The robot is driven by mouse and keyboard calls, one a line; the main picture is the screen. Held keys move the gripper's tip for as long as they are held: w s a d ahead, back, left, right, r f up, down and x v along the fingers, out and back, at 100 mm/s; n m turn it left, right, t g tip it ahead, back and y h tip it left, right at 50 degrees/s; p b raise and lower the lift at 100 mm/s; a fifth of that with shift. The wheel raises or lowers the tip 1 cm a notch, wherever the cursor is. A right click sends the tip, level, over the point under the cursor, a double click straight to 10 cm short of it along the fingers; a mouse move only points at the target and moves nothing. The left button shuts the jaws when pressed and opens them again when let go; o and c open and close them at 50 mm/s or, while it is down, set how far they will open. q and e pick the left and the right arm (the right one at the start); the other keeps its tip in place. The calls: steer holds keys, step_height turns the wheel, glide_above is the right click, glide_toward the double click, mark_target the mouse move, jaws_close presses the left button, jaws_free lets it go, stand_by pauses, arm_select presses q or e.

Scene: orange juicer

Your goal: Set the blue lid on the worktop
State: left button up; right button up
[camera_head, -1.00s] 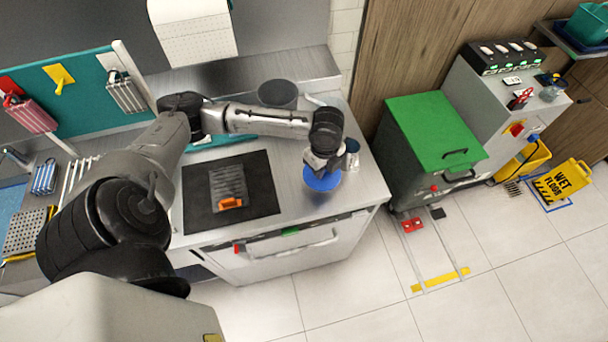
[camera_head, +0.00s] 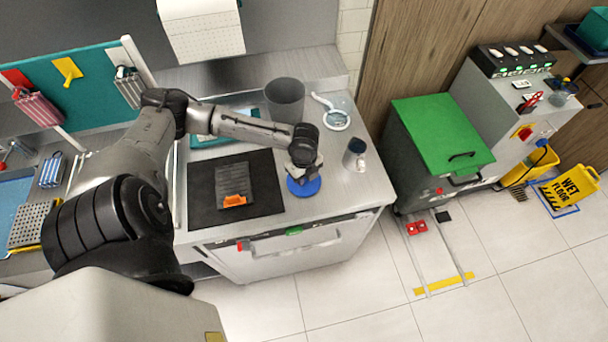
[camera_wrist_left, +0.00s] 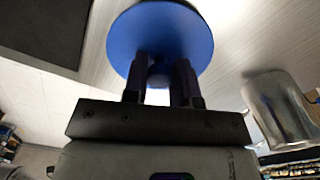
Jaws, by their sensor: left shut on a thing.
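The round blue lid (camera_head: 304,187) is at the front right of the grey worktop (camera_head: 353,189), just right of the black mat. My left gripper (camera_head: 300,177) is above it and shut on it. In the left wrist view the blue lid (camera_wrist_left: 160,36) shows its flat disc, with its small knob between the two dark fingers of my left gripper (camera_wrist_left: 160,78). The lid is over or on the worktop; I cannot tell whether it touches. My right gripper is not in view.
A silver jar (camera_head: 354,155) stands right of the lid, and it also shows in the left wrist view (camera_wrist_left: 280,108). A dark grey bin (camera_head: 285,100) and a white-handled strainer (camera_head: 336,120) are behind. The black mat (camera_head: 262,185) holds a ribbed grey block (camera_head: 233,180).

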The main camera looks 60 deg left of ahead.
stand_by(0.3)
arm_select(q)
steer(key=o, duration=0.9)
steer(key=shift+f, duration=0.1)
